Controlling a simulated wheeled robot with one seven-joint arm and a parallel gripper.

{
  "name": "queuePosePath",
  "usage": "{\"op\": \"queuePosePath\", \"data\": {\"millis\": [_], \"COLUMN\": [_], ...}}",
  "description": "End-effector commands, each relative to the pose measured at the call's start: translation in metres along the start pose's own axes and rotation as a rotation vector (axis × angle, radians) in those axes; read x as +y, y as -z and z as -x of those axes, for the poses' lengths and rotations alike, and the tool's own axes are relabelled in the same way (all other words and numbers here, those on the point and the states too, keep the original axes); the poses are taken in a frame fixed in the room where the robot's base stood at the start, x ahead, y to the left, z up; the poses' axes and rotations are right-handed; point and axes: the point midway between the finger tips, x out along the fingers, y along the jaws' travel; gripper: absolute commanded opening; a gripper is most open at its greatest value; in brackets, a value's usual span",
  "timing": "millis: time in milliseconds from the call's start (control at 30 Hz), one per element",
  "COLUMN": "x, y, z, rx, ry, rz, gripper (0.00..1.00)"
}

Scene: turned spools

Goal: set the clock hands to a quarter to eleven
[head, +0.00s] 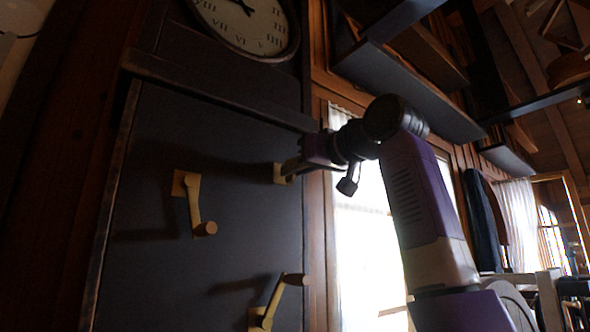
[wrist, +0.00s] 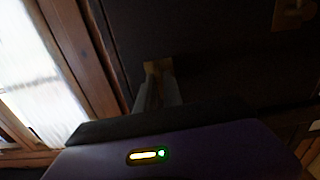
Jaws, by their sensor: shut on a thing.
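The clock (head: 258,28) is at the top of the head view, with its upper part cut off by the frame edge. Part of a dark hand (head: 244,7) shows near the top edge; I cannot read the full time. Below it, a dark panel (head: 150,255) carries brass cranks. One crank (head: 194,205) is at the left and another (head: 272,303) at the bottom. My gripper (head: 290,170) is at the panel's upper right, shut on a third crank, whose brass plate (head: 279,174) shows. The wrist view shows my fingers (wrist: 157,92) closed in front of that plate (wrist: 157,67); they mostly hide the crank's handle.
A wooden ledge (head: 215,92) runs between clock and panel, just above my gripper. A bright curtained window (head: 355,240) is right of the panel, behind my arm. Dark shelves (head: 385,75) hang at the upper right. The space before the panel's left side is free.

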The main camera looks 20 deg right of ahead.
Motion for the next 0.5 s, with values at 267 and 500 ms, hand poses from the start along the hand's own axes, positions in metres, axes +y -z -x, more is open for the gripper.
{"op": "queuePosePath", "data": {"millis": [267, 500], "x": [0.0003, 0.0002], "y": [-0.0032, -0.0023], "z": [-0.0007, -0.0005], "rx": [-0.008, -0.005], "ry": [0.001, 0.000], "rz": [0.001, 0.000], "gripper": [0.00, 0.30]}}
